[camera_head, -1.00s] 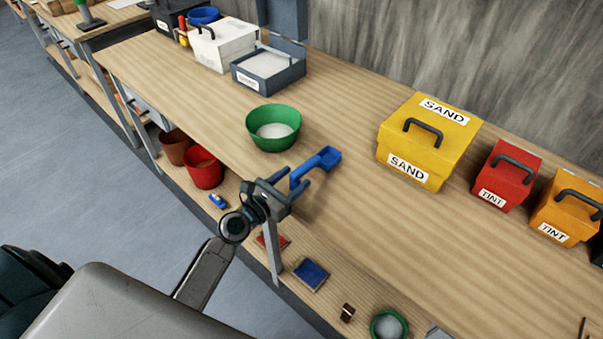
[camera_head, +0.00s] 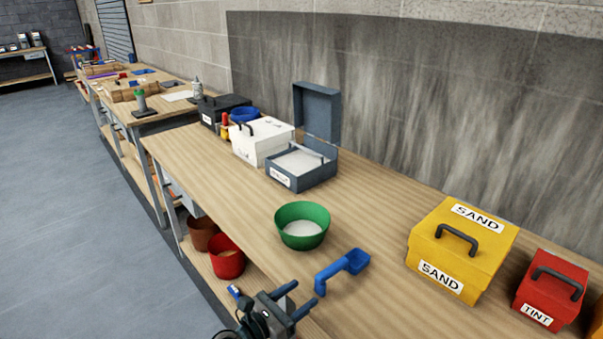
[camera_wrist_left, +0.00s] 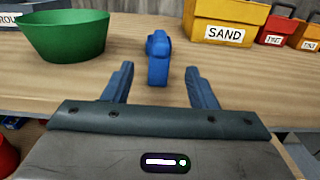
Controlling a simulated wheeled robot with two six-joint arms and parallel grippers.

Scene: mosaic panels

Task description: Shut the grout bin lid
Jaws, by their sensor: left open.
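The grey grout bin (camera_head: 304,178) stands on the bench, open, with pale powder inside. Its lid (camera_head: 316,112) stands upright at the bin's back edge. In the left wrist view only a corner of the bin (camera_wrist_left: 10,22) shows, its label cut off. My left gripper (camera_head: 302,298) is open and empty at the bench's front edge, well nearer to me than the bin. A blue scoop (camera_head: 343,270) lies just beyond its fingertips; the scoop (camera_wrist_left: 158,55) appears between the fingers in the left wrist view, not gripped. My right gripper is out of view.
A green bowl (camera_head: 302,226) of pale powder stands between my left gripper and the bin. A white box (camera_head: 262,143) stands left of the bin. The yellow sand bin (camera_head: 462,250) and red tint bin (camera_head: 551,290) stand to the right. Bench between bin and sand bin is clear.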

